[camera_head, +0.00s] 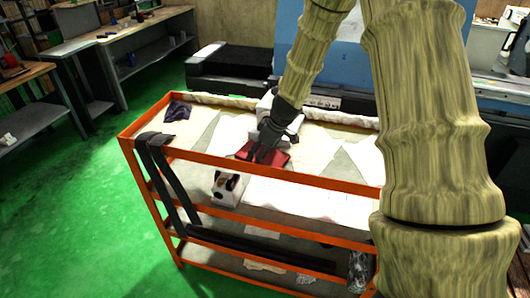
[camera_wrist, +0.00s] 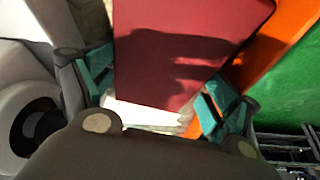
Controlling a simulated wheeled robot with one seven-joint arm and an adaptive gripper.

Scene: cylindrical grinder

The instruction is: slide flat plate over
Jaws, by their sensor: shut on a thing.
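The flat plate (camera_head: 280,157) is dark red and lies on the top shelf of the orange cart, near its front rail. In the wrist view the plate (camera_wrist: 180,50) fills the upper middle, with shadows of the fingers across it. My gripper (camera_head: 262,152) reaches down to the plate from above. In the wrist view my gripper (camera_wrist: 158,95) has its teal-padded fingers on either side of the plate's near end, shut on it. The fingers hide part of the plate in the head view.
The orange cart (camera_head: 250,167) has papers on top and a dark cloth (camera_head: 177,111) at its left end. A white object (camera_head: 268,108) stands just behind my gripper. A white box with dark marks (camera_head: 227,188) sits on a lower shelf. Green floor lies open to the left.

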